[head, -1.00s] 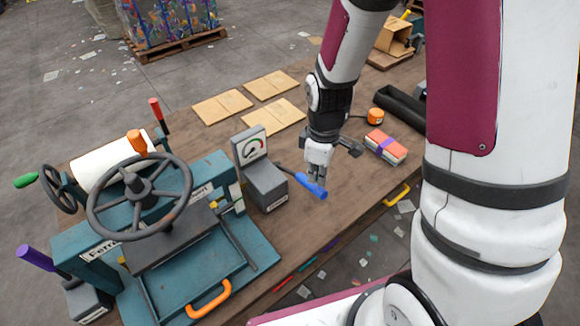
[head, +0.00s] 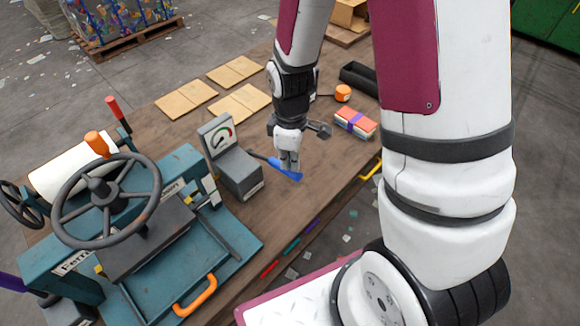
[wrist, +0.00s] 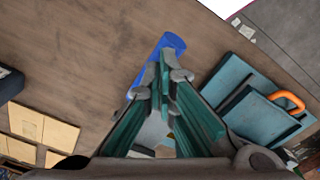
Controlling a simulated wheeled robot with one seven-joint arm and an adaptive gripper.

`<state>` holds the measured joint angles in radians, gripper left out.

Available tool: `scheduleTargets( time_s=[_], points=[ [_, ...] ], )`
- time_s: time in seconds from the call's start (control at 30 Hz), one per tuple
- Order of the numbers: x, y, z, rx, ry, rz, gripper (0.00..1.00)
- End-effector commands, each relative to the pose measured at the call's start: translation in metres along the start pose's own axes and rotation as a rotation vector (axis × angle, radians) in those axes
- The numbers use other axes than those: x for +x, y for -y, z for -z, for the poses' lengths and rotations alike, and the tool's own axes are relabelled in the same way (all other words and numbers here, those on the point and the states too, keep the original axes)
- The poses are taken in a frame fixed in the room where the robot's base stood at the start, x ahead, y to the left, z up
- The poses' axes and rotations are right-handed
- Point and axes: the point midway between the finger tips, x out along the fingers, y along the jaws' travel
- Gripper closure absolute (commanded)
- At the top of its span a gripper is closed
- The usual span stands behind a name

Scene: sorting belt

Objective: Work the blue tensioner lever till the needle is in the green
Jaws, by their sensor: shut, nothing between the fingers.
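The blue tensioner lever (head: 287,171) sticks out to the right from a grey box (head: 238,174) on the bench. Nothing shows between the fingers.
A teal machine with a dark handwheel (head: 108,200) and an orange handle (head: 195,296) stands left of the gauge box. A purple-banded bundle (head: 355,123) and an orange-capped item (head: 343,93) lie to the right. Flat cardboard pieces (head: 187,98) lie behind. Bare bench lies between.

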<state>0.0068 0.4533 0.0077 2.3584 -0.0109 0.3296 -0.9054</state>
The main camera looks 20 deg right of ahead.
Motion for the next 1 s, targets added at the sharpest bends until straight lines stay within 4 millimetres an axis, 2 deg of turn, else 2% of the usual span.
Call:
scheduleTargets(
  time_s=[1.0],
  points=[
    [0.024,0.0,0.0,-0.001,0.0,0.0,1.0]
  ],
)
